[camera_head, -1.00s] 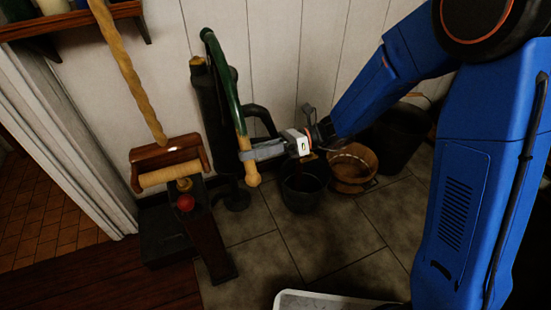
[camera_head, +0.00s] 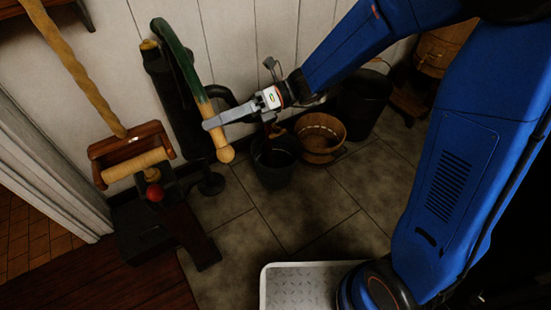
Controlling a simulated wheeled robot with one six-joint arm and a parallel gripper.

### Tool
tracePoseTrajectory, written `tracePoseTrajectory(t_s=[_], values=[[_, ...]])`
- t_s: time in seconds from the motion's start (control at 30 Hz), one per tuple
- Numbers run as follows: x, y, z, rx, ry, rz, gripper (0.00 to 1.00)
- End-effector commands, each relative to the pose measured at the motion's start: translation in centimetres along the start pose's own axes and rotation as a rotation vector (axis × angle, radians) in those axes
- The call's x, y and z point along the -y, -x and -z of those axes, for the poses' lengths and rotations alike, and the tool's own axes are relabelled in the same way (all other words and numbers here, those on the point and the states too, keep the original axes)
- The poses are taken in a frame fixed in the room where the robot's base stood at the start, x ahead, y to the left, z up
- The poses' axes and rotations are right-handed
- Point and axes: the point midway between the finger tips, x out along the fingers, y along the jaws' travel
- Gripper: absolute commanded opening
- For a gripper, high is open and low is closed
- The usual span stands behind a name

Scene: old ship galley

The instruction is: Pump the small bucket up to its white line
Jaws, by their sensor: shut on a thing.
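The dark pump (camera_head: 178,95) stands upright against the white plank wall. Its green lever runs down to a pale wooden handle (camera_head: 224,150) that hangs low. My gripper (camera_head: 212,121) is shut on this handle, with its fingers across the wood a little above the rounded end. A small dark bucket (camera_head: 273,168) stands on the tiles below and right of the handle, under the spout area. My gripper partly covers the spout (camera_head: 222,95). The inside of the bucket is dark, so its white line and water level cannot be made out.
A wooden tub (camera_head: 320,134) stands right of the bucket, with a larger dark bin (camera_head: 364,100) behind it. A wooden roller wringer (camera_head: 133,160) with a red knob stands left of the pump. Tiled floor (camera_head: 305,210) in front of the bucket is clear.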

Motion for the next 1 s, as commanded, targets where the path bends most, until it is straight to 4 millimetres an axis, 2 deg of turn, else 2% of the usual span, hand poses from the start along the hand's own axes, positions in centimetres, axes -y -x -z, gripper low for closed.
tracePoseTrajectory(t_s=[0.03, 0.17, 0.53, 1.0], values=[[-0.8, 0.2, -0.7, 0.003, -0.014, 0.001, 0.00], [-1.8, 0.3, -1.0, -0.005, -0.060, 0.001, 0.00], [-2.3, 0.4, -1.1, -0.011, -0.082, 0.000, 0.00], [-8.1, 1.3, -5.9, -0.047, -0.335, 0.000, 0.00]])
